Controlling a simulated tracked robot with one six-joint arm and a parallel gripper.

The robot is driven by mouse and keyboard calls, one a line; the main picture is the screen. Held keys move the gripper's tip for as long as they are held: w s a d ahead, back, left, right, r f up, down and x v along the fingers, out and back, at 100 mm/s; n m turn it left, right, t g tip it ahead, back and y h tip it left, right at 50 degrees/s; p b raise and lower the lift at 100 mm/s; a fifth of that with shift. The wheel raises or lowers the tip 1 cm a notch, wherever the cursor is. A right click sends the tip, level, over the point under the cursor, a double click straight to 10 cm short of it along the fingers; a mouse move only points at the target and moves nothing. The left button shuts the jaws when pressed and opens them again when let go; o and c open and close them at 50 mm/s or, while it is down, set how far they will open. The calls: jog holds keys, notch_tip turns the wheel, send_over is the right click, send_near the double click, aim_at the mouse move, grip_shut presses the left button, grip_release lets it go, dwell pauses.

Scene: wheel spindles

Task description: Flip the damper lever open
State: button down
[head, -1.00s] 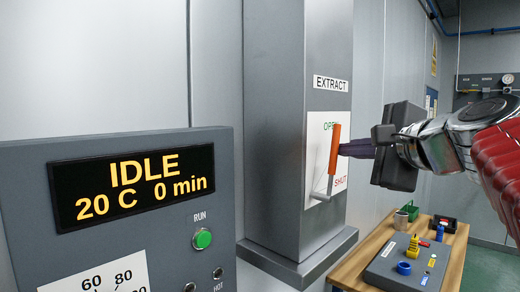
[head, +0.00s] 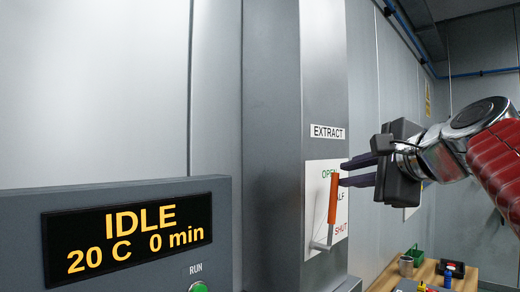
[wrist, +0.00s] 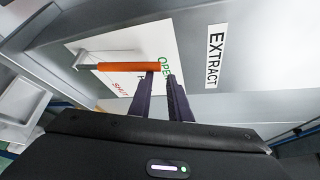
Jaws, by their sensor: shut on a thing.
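The damper lever has an orange grip (head: 333,199) on a silver stem. It stands on a white plate (head: 312,175) marked OPEN at the top, HALF in the middle and SHUT lower down. The stem meets the plate low down, and the grip points up with its top near OPEN. My gripper (head: 342,173) is at the top end of the grip, its dark fingers a little apart and closed on that end. In the wrist view the orange grip (wrist: 122,67) runs sideways to the fingertips (wrist: 161,74). The fingers hide part of the plate's lettering.
The plate is on a grey column (head: 270,130) labelled EXTRACT (head: 327,132). A control panel (head: 130,235) reading IDLE, 20 C, 0 min stands at the left. A wooden bench (head: 425,270) with small items is low at the right.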

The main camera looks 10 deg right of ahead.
jog(key=r, duration=0.3)
jog(key=a+r, duration=0.1)
jog(key=r, duration=0.1)
jog(key=shift+s+r, duration=0.2)
jog(key=shift+s, duration=0.15)
jog(key=shift+d+n, duration=0.1)
jog(key=shift+n, duration=0.2)
